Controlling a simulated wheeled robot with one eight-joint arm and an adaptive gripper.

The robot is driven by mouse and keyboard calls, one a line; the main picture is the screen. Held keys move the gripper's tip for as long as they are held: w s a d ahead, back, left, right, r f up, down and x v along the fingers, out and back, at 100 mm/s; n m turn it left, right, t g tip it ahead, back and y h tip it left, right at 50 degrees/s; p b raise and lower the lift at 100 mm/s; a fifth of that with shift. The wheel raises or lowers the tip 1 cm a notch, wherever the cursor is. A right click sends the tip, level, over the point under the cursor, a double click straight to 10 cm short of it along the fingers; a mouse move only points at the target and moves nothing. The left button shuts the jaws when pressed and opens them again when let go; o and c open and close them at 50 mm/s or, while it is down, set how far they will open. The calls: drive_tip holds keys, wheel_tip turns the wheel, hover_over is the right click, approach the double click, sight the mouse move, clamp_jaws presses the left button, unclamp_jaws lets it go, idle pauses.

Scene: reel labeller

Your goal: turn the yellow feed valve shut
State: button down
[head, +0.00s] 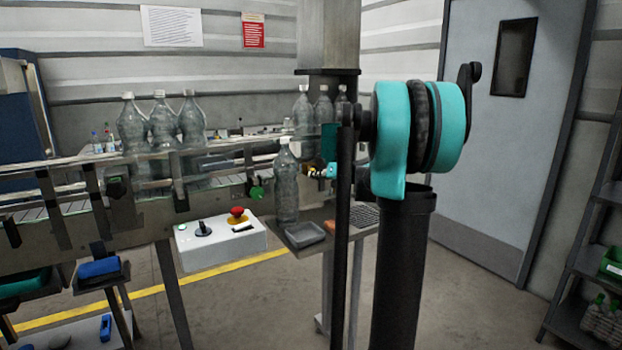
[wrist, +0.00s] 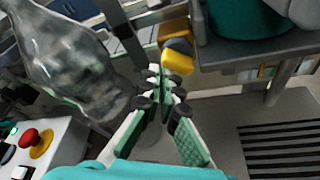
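The yellow feed valve (wrist: 177,62) shows in the wrist view as a yellow handle with a dark rounded middle, just beyond and slightly right of my fingertips. My gripper (wrist: 158,82) has its green-padded fingers converging, with the tips together and nothing seen between them. The tips look close to the handle; I cannot tell whether they touch it. In the head view my gripper (head: 315,173) is small, beside the conveyor and behind a clear bottle's right side. The valve is too small and covered there to make out.
A clear bottle (head: 286,185) stands close left of my gripper; it also fills the upper left of the wrist view (wrist: 70,60). A control box (head: 220,240) with a red button (head: 237,215) is nearby. A teal part (wrist: 240,20) is upper right.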

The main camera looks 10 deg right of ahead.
drive_tip(key=shift+w+d+r, duration=0.1)
drive_tip(key=shift+d+r, duration=0.1)
drive_tip(key=shift+r, duration=0.3)
drive_tip(key=shift+w+d+r, duration=0.1)
drive_tip(key=shift+d+r, duration=0.15)
idle(0.8)
